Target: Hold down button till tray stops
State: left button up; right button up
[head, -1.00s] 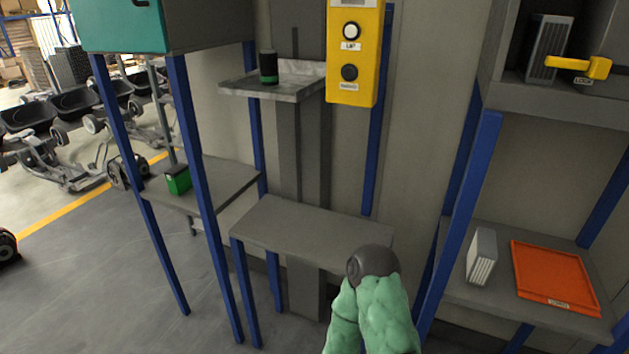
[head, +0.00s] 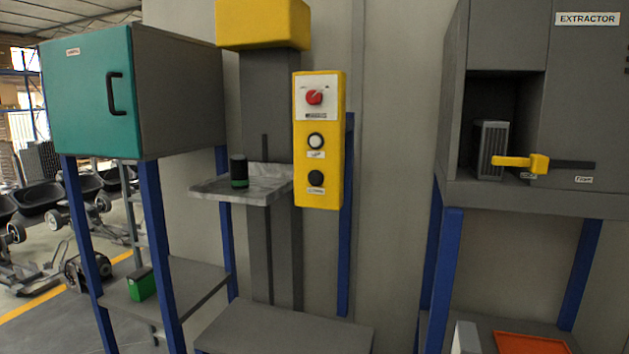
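A yellow control box (head: 335,190) stands on the wall in the middle of the head view. It has a red rotary switch (head: 314,97) at the top, a white button (head: 316,141) below it and a black button (head: 316,178) at the bottom. The small labels under the buttons are too blurred to read. The grey tray (head: 262,197) sits on the dark vertical column left of the box, at about the height of the black button. A dark cylinder with a green band (head: 239,171) stands upright on the tray. Neither gripper shows.
A teal-doored cabinet (head: 92,100) stands at left, with a green box (head: 141,284) on the shelf below. A cabinet marked EXTRACTOR (head: 587,19) is at right, with a yellow handle (head: 522,163) sticking out. A grey bench (head: 285,330) lies below the tray.

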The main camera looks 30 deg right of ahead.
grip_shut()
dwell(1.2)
